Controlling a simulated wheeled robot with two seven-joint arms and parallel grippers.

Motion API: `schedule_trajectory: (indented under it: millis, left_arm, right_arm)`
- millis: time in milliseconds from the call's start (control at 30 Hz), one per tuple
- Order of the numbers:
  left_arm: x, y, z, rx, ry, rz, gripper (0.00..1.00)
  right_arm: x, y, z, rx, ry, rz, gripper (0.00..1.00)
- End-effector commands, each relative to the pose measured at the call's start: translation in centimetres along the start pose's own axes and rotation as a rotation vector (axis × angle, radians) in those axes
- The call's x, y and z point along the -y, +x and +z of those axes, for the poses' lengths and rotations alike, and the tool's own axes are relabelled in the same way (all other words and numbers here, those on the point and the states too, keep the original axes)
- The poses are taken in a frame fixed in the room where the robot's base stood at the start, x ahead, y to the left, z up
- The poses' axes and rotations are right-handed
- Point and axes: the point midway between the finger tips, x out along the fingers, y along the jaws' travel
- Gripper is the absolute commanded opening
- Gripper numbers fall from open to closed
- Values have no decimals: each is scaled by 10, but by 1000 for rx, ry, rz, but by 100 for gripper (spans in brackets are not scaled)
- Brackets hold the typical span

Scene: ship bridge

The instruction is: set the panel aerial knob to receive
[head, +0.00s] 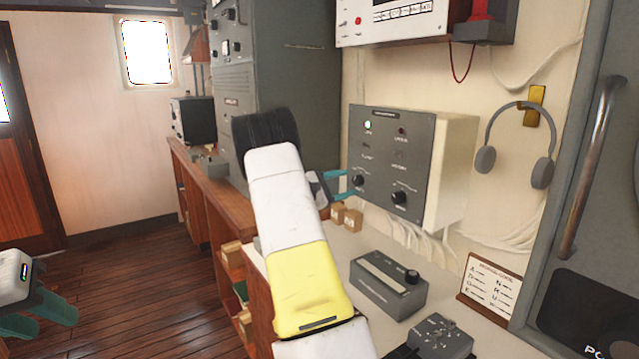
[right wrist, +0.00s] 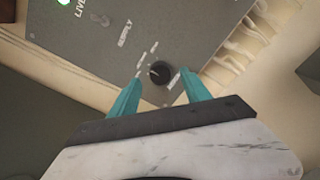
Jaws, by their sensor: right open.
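The grey panel (head: 385,150) is on the front of a white box on the right wall. It has two black knobs low down, a left one (head: 358,180) and a right one (head: 399,198). Their labels are too small to read, so I cannot tell which is the aerial knob. My right gripper (head: 347,185) is open at the left knob. In the right wrist view the black knob (right wrist: 160,72) shows between and just beyond the two teal fingertips (right wrist: 160,82), with a gap on each side. My left gripper (head: 42,318) is open and empty at the lower left.
A desk (head: 345,240) runs below the panel, with a grey box with a knob (head: 388,285), a small device (head: 440,338) and small brown blocks (head: 346,216). Headphones (head: 515,140) hang to the right. A tall grey cabinet (head: 290,80) stands left of the panel. The wooden floor at left is clear.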

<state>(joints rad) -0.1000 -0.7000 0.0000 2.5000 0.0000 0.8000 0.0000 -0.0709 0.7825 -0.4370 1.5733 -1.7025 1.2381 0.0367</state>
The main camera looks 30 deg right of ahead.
Motion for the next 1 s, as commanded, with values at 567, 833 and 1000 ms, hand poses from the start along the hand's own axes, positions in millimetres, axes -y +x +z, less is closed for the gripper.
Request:
schedule_trajectory:
  millis: [567,833,1000]
  left_arm:
    - [0,0,0,0,0,0,36]
    - [0,0,0,0,0,0,36]
    - [0,0,0,0,0,0,36]
  right_arm:
    - [0,-49,0,0,0,0,56]
    - [0,-49,0,0,0,0,56]
    - [9,-49,13,-25,35,-65,56]
